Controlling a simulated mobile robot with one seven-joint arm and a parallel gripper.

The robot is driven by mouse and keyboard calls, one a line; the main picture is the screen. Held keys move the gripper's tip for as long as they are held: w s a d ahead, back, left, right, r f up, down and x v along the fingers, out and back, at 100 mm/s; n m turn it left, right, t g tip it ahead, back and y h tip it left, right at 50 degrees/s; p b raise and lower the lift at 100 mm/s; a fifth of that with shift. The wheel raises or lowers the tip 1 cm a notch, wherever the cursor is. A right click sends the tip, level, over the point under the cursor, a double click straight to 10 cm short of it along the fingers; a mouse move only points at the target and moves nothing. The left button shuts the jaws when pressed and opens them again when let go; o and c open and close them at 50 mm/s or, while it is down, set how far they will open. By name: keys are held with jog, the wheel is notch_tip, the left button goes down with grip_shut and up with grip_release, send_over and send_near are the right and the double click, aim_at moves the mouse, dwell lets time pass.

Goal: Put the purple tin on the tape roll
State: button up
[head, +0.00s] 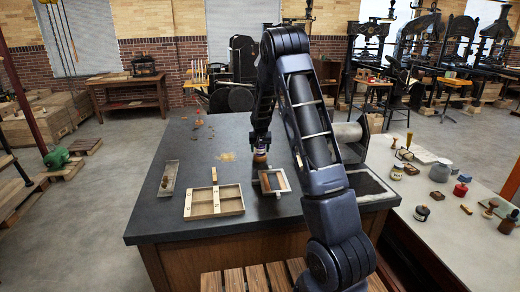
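My gripper (261,147) points down over the dark table top (240,139), at the back edge of a small wooden-framed tray. A small purple patch, apparently the purple tin (261,151), shows right at the fingertips. Directly below it is a round tan-brown thing (261,158), which may be the tape roll. The two overlap in the view, and I cannot tell whether they touch. The fingers are too small and dark to show whether they are shut on the tin.
The small framed tray (286,187) sits just in front of the gripper. A divided wooden tray (217,216) and a narrow grey tray (163,191) lie to the left. A pale side counter (445,243) with several jars and stamps is at right. The table's left back is mostly clear.

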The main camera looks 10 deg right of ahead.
jog(key=shift+o, duration=0.9)
